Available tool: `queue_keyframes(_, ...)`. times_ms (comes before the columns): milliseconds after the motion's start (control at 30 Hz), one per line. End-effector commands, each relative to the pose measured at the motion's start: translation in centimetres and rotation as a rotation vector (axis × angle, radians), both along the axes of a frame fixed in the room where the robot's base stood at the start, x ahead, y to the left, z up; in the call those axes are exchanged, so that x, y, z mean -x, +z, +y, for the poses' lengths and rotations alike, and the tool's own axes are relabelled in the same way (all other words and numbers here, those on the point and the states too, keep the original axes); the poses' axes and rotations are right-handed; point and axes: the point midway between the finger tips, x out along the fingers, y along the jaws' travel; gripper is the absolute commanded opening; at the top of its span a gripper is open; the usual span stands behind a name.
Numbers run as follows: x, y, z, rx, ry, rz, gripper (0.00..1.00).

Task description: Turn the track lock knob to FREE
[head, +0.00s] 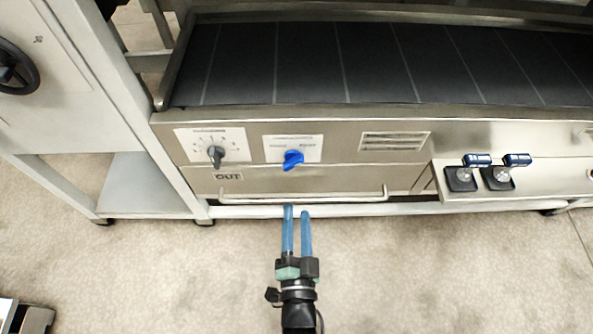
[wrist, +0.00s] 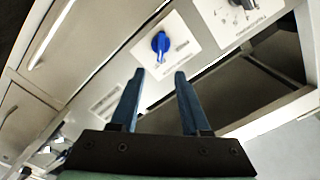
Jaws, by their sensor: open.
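A blue knob (head: 293,159) sits on a white two-position label plate (head: 312,143) on the machine's front panel. It looks like the track lock knob, but the label's small print is unreadable. Its grip is tilted, with one end toward the upper right in the head view. The blue knob (wrist: 160,42) also shows in the wrist view, past the fingertips and roughly between their lines. My gripper (head: 297,209) is open and empty, with two blue fingers apart. In the head view its tips lie below the knob, near the handle bar. The open gripper (wrist: 159,72) does not touch the knob.
A grey dial knob (head: 216,156) on a scaled plate is left of the blue knob. A long metal handle bar (head: 330,198) runs below. Two joysticks with blue tops (head: 477,160) stand on a ledge at right. A dark conveyor belt (head: 380,62) lies above.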

Motion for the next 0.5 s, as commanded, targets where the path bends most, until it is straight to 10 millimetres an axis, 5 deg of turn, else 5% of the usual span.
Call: queue_keyframes(500,-10.0,0.0,0.0,0.001,0.001,-0.004,0.46)
